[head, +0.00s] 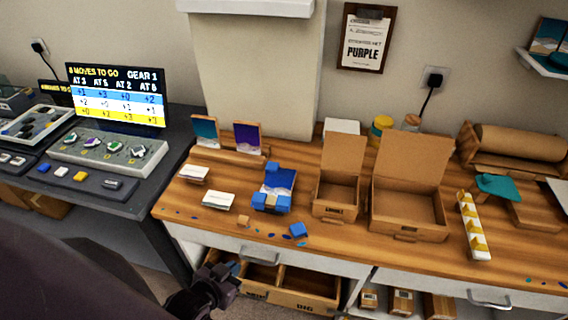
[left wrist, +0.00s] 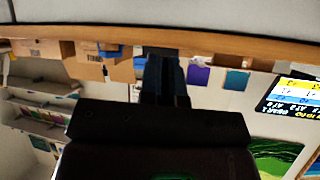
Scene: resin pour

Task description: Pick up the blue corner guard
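A loose blue corner guard (head: 298,230) lies on the wooden worktop near its front edge. Several similar blue guards sit on the corners of a blue-and-white resin panel (head: 280,180) just behind it, to the left. My left gripper (head: 222,278) is low in front of the worktop, by the open drawer, apart from the guard. In the left wrist view its dark fingers (left wrist: 166,78) show close together against the worktop's edge; whether a gap lies between them is unclear. I see nothing held. My right gripper is not in view.
A small tan block (head: 243,221) and blue scraps lie near the loose guard. White card stacks (head: 218,200) are to the left. Open cardboard boxes (head: 408,205) stand to the right. An open drawer (head: 300,284) juts out below the worktop near my left gripper.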

